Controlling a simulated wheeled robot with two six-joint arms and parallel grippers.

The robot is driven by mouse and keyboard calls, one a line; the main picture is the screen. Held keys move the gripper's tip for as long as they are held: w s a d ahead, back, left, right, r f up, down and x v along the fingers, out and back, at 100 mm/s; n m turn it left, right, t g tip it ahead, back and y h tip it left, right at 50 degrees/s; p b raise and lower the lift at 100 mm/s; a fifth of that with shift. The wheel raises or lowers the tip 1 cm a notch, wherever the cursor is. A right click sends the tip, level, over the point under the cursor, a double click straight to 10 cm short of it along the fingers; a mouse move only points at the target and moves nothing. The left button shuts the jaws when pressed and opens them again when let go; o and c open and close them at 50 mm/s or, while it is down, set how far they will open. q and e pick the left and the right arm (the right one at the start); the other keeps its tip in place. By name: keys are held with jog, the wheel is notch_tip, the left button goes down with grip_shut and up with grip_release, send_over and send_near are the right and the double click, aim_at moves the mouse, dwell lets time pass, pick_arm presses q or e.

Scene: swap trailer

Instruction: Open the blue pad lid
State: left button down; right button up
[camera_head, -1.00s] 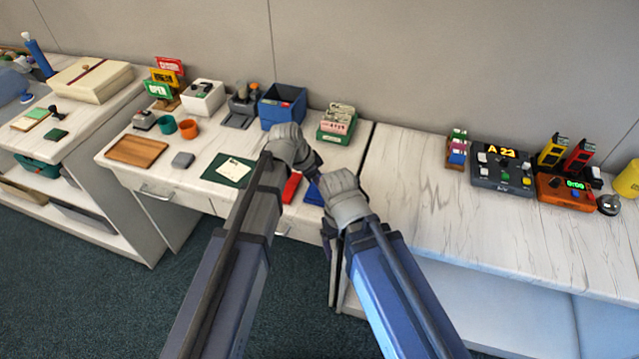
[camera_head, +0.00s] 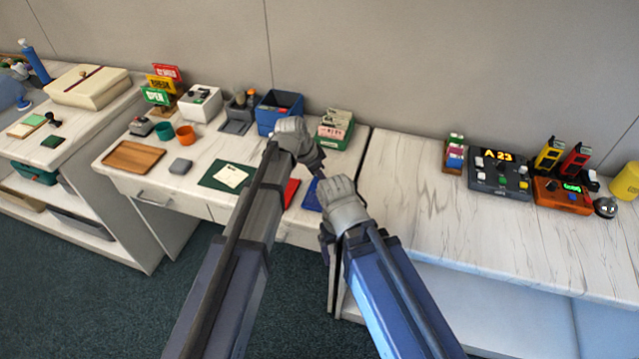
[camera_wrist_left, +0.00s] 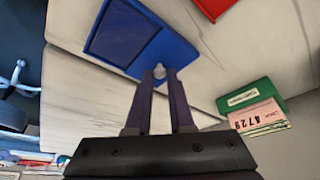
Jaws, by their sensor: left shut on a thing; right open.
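The blue pad (camera_head: 312,196) lies on the white desk between my two arms, partly hidden by them in the head view. In the left wrist view its blue frame and dark blue panel (camera_wrist_left: 130,38) show ahead of my fingers, with a small pale knob (camera_wrist_left: 158,72) at its near edge. The lid looks flat; I cannot tell whether it is raised. My left gripper (camera_wrist_left: 160,88) is shut on the knob, one finger on each side. It also shows in the head view (camera_head: 318,168). My right gripper (camera_head: 327,238) is open and empty by the desk's front edge.
A red pad (camera_head: 291,191) lies just left of the blue one. A green card box (camera_head: 335,132) and a blue bin (camera_head: 278,115) stand behind. A dark green mat (camera_head: 212,177) is further left.

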pick_arm(q)
jog(key=c, duration=0.8)
grip_release()
jog(key=shift+r, duration=0.1)
jog(key=p+v, duration=0.7)
jog(key=shift+s+a+r, duration=0.1)
jog(key=shift+a+r, duration=0.05)
jog(key=shift+r, duration=0.1)
jog(key=s+a+n+y, duration=0.1)
jog(key=s+n, duration=0.2)
jog(key=s, duration=0.4)
jog(key=s+a+n+g+y, duration=0.1)
jog(key=s+a+n+y, duration=0.1)
jog(key=s, duration=0.5)
jog(key=s+a+f+n+g+y, duration=0.1)
jog(key=s+n+y, duration=0.1)
jog(key=s, duration=0.6)
jog(key=shift+s+a+n+p, duration=0.1)
jog(key=shift+a+n+p, duration=0.3)
jog(key=shift+n, duration=0.5)
